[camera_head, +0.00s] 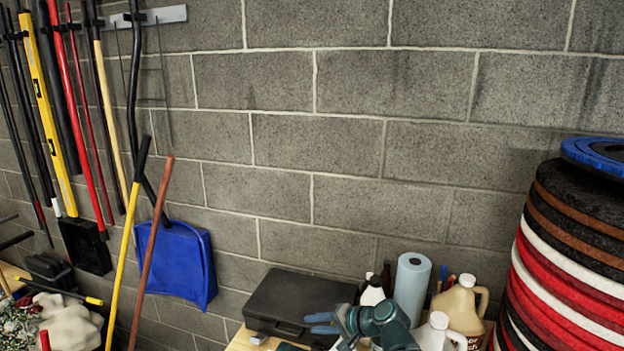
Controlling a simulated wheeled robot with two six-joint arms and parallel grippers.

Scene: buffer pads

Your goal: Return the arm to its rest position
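My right gripper (319,323) shows at the bottom middle, in front of the black case and left of the white bottles. Its two light blue fingers point left, with a narrow gap between them, and nothing shows between them. The teal wrist of my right arm (385,322) is behind the fingers to the right, and the rest of the arm is cut off by the bottom edge. My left gripper is not in view.
A black case (295,302) lies on a wooden top. A blue paper roll (411,285), a beige jug (460,308) and a white jug (437,334) stand close to my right arm. Stacked round pads (575,270) rise at the right. Long-handled tools and a blue dustpan (178,265) are at the left.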

